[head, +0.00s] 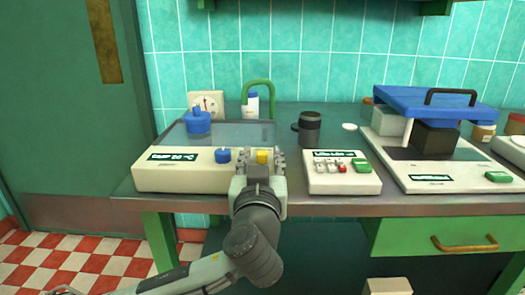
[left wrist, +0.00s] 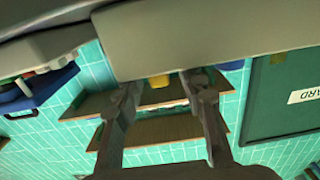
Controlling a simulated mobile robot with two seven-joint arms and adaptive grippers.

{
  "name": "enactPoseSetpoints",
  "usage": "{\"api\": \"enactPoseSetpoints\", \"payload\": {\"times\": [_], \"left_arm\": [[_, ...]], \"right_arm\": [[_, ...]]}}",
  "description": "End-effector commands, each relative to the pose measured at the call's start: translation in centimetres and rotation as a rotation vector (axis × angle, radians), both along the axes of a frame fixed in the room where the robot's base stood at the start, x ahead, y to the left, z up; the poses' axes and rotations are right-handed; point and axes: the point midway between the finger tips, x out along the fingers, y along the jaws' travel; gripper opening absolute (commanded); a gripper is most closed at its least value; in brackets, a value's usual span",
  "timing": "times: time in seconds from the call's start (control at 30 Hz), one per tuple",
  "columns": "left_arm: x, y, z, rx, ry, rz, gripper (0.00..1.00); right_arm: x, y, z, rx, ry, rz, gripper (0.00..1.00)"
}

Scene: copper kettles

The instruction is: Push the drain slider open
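The yellow drain slider (head: 263,156) sits on the front panel of the white water bath (head: 185,179), right of a blue knob (head: 222,155). My left gripper (head: 265,162) is right at the panel in front of the slider. In the left wrist view, its two fingers (left wrist: 161,86) are apart, with the yellow slider (left wrist: 158,81) between and just beyond their tips. I cannot tell whether a finger touches it. The gripper hides the slider's lower part in the head view. My right gripper is not in view.
A white box with buttons (head: 342,181) stands close right of my left gripper. A dark mug (head: 309,129) stands behind it. A blue-lidded device (head: 427,105) is further right. A green hose (head: 258,87) arches behind the bath. The table's front edge runs below.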

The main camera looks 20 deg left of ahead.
Motion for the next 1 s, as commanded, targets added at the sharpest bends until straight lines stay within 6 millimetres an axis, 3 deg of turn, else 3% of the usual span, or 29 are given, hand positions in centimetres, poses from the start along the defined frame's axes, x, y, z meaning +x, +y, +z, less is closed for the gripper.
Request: {"api": "enactPoseSetpoints", "payload": {"times": [0.13, 0.4, 0.73, 1.0], "left_arm": [[1.06, 0.34, 0.04, 0.0, 0.0, 0.001, 0.4], [1.23, 0.38, -0.05, -0.001, 0.001, 0.0, 0.4], [1.21, 0.36, -0.05, -0.001, 0.001, 0.0, 0.0], [1.21, 0.37, -0.05, -0.002, 0.002, 0.0, 0.0]], "right_arm": [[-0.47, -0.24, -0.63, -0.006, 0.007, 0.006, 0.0], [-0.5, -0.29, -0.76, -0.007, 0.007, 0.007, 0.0], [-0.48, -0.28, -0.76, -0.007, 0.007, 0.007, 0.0], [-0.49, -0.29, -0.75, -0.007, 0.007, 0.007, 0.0]]}}
